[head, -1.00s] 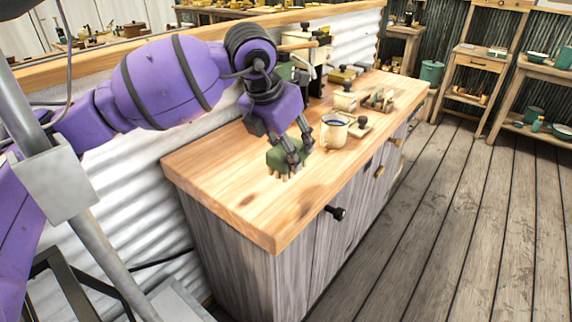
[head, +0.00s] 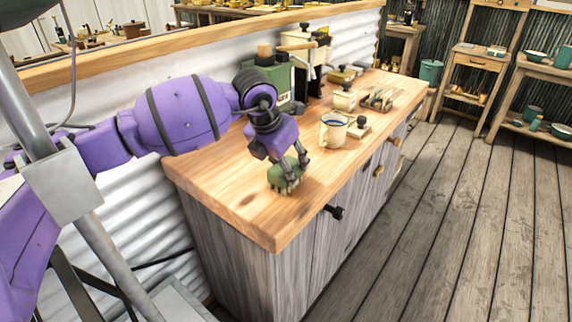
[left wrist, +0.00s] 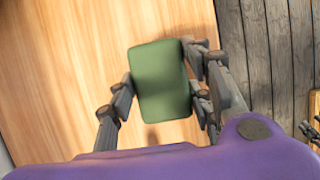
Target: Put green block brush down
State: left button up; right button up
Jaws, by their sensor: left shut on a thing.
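The green block brush (head: 285,176) has a green back and pale bristles pointing down. It is at the front part of the wooden counter top (head: 235,205), with its bristles at or just above the wood; I cannot tell if they touch. My left gripper (head: 290,165) is shut on it from above. In the left wrist view the brush (left wrist: 160,80) shows as a green rectangle between the two fingers of my left gripper (left wrist: 162,88), over the counter near its edge. My right gripper is not in view.
A white mug (head: 334,131) with a blue rim stands behind the brush, to the right. A green box (head: 268,82) and several small items stand farther back. The counter's front end is bare. Plank floor (head: 440,220) lies to the right.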

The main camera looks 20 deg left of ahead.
pick_arm(q)
jog(key=o, duration=1)
jog(key=shift+f, duration=0.1)
jog(key=shift+f, duration=0.1)
jog(key=v, duration=0.4)
jog(key=b+v, duration=0.1)
jog(key=v, duration=0.3)
jog(key=shift+w, duration=0.25)
